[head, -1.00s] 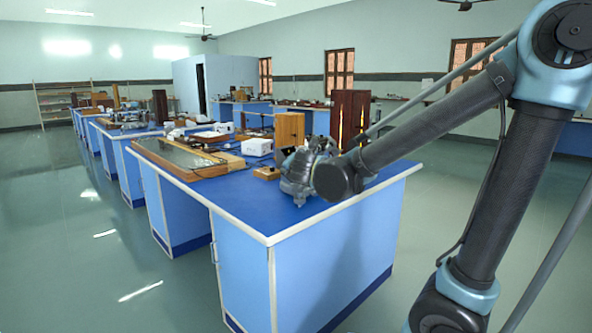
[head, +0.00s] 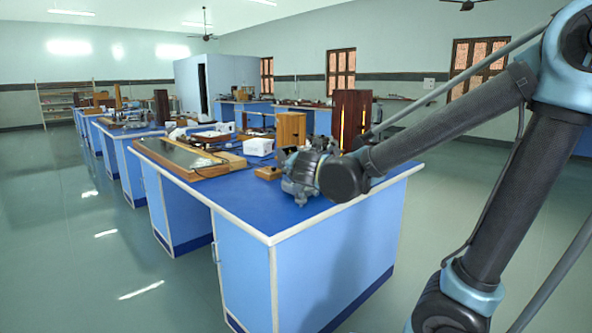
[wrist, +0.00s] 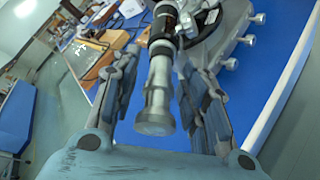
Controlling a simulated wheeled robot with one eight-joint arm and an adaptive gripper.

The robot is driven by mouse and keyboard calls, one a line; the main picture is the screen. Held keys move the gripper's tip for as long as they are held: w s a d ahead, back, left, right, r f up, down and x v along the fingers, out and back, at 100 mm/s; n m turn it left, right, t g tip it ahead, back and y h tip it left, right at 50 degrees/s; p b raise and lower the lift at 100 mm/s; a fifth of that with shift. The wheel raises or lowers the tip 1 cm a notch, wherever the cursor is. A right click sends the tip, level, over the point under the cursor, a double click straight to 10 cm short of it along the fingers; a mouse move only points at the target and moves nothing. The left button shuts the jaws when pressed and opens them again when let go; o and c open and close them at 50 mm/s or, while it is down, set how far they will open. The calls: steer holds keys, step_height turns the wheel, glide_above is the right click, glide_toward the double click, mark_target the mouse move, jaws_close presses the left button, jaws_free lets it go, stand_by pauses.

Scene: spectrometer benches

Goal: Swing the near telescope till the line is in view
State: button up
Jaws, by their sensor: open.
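The near telescope (wrist: 157,85) is a silvery tube with a black section, and in the wrist view it lies between the two fingers of my gripper (wrist: 160,92). The fingers stand apart on either side of the tube, with visible gaps. The grey spectrometer body (wrist: 237,42) with several round screw heads lies beyond and to the right, on the blue bench top. In the head view my gripper (head: 303,168) is low over the near bench, and it and my arm hide much of the spectrometer. The line itself is not visible.
A dark wooden housing with glowing slits (head: 351,122) stands behind my gripper. A wooden block (head: 291,130), a white box (head: 259,147) and a wood-framed panel (head: 180,155) are also on the bench (head: 250,205). The bench's front corner is clear.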

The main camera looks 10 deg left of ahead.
steer(key=v, duration=0.9)
steer(key=shift+s, duration=0.2)
steer(key=shift+d, duration=0.15)
steer(key=w+d+f+m+g+h, duration=0.1)
steer(key=d+f+m+g+h, duration=0.25)
steer(key=d, duration=0.55)
steer(key=w+d+f+m+h, duration=0.1)
steer(key=d+f+m+h, duration=0.1)
steer(key=d+f+m, duration=0.5)
steer(key=w+d+f+m+g+h, duration=0.15)
steer(key=d+m, duration=0.25)
steer(key=d, duration=0.6)
steer(key=s+d+f+m+g, duration=0.3)
steer(key=s+d+f+m, duration=0.2)
steer(key=s+f+m, duration=0.1)
steer(key=s+d+f+m+g+y, duration=0.1)
steer(key=s+d+f+m+g, duration=0.2)
steer(key=s+d+f+m, duration=0.3)
steer(key=shift+s+d+m+g, duration=0.2)
steer(key=shift+s+m+g, duration=0.1)
steer(key=shift+s+m, duration=1.55)
steer(key=shift+w+m, duration=0.3)
steer(key=shift+w, duration=0.05)
